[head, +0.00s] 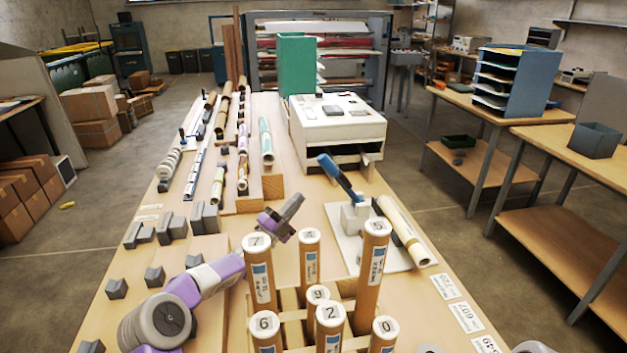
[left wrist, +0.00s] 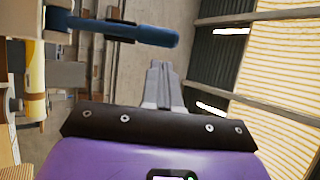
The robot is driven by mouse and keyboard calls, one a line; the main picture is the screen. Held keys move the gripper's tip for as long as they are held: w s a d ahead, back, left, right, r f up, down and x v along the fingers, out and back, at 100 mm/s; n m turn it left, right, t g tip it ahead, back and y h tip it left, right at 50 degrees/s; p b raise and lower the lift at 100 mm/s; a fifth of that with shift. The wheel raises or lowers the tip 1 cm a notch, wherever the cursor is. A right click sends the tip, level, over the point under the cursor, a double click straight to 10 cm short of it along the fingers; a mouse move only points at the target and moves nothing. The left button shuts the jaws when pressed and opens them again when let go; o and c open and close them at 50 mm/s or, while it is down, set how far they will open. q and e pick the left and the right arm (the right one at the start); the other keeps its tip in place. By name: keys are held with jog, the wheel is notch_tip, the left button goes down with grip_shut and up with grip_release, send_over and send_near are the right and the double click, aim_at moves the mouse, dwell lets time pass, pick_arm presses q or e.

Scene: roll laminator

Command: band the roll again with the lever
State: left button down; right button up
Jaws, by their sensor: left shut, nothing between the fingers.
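The lever (head: 340,178) has a blue handle that rises tilted up to the left from a light grey mount on a white base plate (head: 345,246). Its blue handle (left wrist: 140,35) also crosses the upper left of the left wrist view. A cream roll (head: 403,231) lies on the plate just right of the mount; a yellowish roll (left wrist: 36,82) shows at the left edge of the wrist view. My left gripper (head: 296,203) is left of the lever, apart from it. Its grey fingers (left wrist: 160,75) are together with nothing between them. My right gripper is out of view.
Several numbered tubes (head: 262,275) stand upright in a rack in front of the plate. A white laminator (head: 337,125) stands behind the lever. Rolls on racks (head: 218,185) and grey blocks (head: 205,218) occupy the left. Labels (head: 465,317) lie at the right edge.

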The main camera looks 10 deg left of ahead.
pick_arm(q)
jog(key=x, duration=0.9)
jog(key=shift+r, duration=0.2)
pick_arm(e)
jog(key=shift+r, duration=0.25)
